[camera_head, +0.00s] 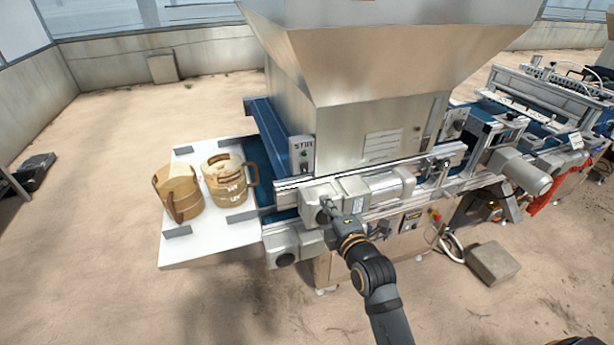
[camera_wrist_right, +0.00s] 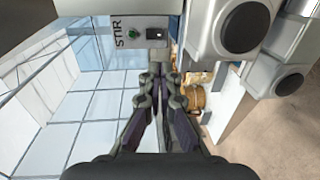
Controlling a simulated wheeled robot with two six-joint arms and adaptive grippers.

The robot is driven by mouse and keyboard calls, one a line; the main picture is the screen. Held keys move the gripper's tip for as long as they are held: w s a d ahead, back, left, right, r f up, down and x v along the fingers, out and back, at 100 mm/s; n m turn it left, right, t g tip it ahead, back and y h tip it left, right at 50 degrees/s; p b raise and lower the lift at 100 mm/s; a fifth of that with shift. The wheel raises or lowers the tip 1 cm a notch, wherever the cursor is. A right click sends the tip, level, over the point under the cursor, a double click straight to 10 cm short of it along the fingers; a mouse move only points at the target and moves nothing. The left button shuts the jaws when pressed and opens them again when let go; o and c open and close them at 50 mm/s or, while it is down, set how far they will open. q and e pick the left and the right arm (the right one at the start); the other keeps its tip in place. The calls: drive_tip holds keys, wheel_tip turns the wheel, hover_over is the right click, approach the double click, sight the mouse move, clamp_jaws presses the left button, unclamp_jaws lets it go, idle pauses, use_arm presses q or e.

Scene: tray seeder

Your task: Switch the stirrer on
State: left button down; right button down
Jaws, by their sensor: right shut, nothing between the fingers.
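The stirrer's grey switch box (camera_head: 301,154), marked STIR, is fixed on the machine's left front corner below the hopper. It has a green round part and a dark switch. In the right wrist view the box (camera_wrist_right: 143,50) is at the top, with the green part left and the dark switch right. My right gripper (camera_head: 326,207) is in front of the motor housing, lower and right of the box. In the wrist view its fingers (camera_wrist_right: 160,72) are together and empty, pointing toward the box with a gap that I cannot measure. My left gripper is out of view.
A large metal hopper (camera_head: 400,55) rises above the box. A grey motor (camera_head: 385,187) and rail lie beside my right gripper.

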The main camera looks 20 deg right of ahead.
drive_tip(key=p, duration=0.4)
approach(305, 172)
drive_tip(key=w, duration=0.5)
drive_tip(key=shift+w+a+f, duration=0.1)
drive_tip(key=shift+w, duration=0.15)
drive_tip(key=shift+w+f+p, duration=0.25)
drive_tip(key=shift+w+p, duration=0.05)
drive_tip(key=shift+w, duration=0.4)
drive_tip(key=b, duration=0.2)
drive_tip(key=f+b, duration=0.1)
drive_tip(key=b, duration=0.1)
drive_tip(key=shift+w+f+t, duration=0.2)
drive_tip(key=shift+w+t, duration=0.05)
drive_tip(key=shift+t, duration=0.15)
drive_tip(key=shift+r+p, duration=0.5)
drive_tip(key=shift+r, duration=0.15)
drive_tip(key=shift+f, duration=0.15)
